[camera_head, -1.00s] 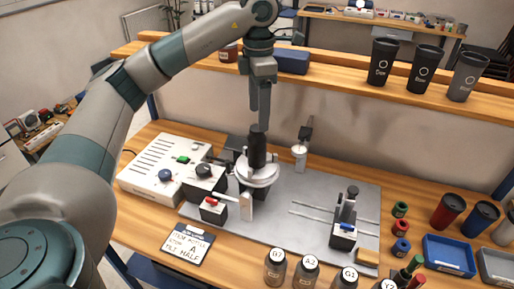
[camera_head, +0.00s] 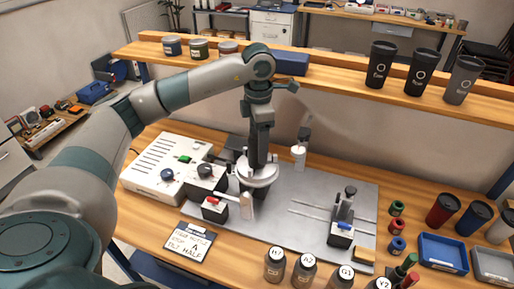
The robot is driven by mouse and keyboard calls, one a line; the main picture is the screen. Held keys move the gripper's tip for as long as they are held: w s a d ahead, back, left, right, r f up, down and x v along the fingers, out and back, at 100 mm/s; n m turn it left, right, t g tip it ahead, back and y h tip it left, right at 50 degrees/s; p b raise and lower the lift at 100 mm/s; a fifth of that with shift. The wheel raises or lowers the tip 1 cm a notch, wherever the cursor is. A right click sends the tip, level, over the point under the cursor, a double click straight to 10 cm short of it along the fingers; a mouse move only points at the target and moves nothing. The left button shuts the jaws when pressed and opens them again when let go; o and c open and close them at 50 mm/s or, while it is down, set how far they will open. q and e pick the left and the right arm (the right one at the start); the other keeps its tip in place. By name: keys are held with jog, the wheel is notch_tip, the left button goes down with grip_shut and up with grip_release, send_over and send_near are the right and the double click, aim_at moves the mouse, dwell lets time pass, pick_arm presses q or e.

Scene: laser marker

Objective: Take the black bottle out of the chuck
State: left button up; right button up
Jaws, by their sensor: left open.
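The black bottle (camera_head: 257,163) stands upright in the round, light-coloured chuck (camera_head: 258,177) near the middle of the bench. Most of the bottle is hidden behind my left gripper. My left gripper (camera_head: 258,158) points straight down over the chuck, with its fingers level with the bottle. The jaws are open, and I cannot tell whether a finger touches the bottle. My right gripper is not in view.
A white control box (camera_head: 158,172) stands left of the chuck. The grey plate (camera_head: 300,225) has a bare area at its front. Labelled jars (camera_head: 307,268) line the front edge. Black tumblers (camera_head: 421,70) stand on the shelf. A blue tray (camera_head: 443,254) lies at the right.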

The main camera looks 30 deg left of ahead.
pick_arm(q)
jog(key=shift+a+f+p, duration=0.15)
jog(key=shift+f+p, duration=0.5)
jog(key=shift+p, duration=0.1)
notch_tip(320, 180, down, 3)
jog(key=shift+w+a+p, duration=0.1)
jog(key=shift+w+p, duration=0.05)
jog(key=shift+p, duration=0.65)
jog(key=shift+f, duration=0.45)
jog(key=c, duration=1.2)
jog(key=shift+w+r, duration=0.1)
jog(key=shift+r, duration=0.05)
